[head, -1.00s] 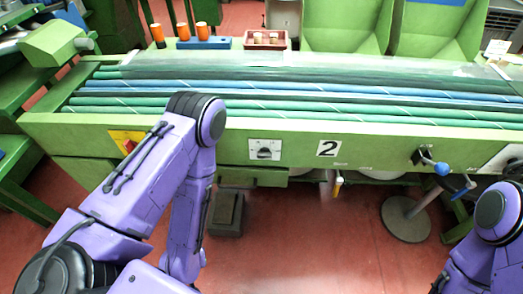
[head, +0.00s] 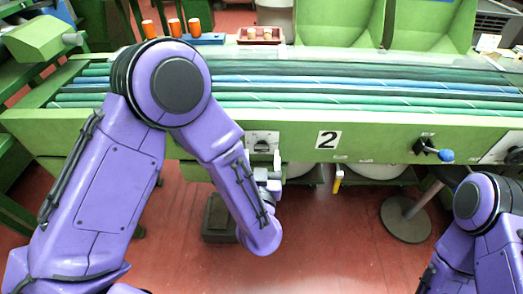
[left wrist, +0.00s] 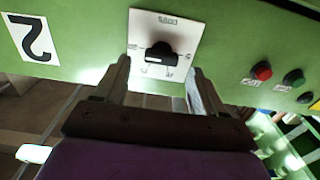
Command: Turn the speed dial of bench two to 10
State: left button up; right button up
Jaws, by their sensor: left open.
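The speed dial is a black knob (left wrist: 160,53) on a white plate (left wrist: 163,25) on the green front of bench two. In the head view the plate (head: 262,137) shows left of the "2" sign (head: 328,140), partly covered by my left gripper (head: 265,170). In the left wrist view my left gripper (left wrist: 157,80) is open, its two fingers apart on either side of the plate's lower part. The knob lies between and just beyond the fingertips; I cannot tell whether they touch it. The plate's markings are too small to read. My right gripper is not in view.
A red button (left wrist: 262,71) and a green button (left wrist: 293,77) sit on the panel, right in the wrist view. A blue-tipped lever (head: 446,156) sticks out farther right on the bench. A round metal stand (head: 405,220) is on the floor below.

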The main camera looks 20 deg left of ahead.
aim_at(262, 149)
pick_arm(q)
jog(key=shift+x, duration=1.5)
jog(key=c, duration=1.1)
jog(key=shift+o, duration=0.2)
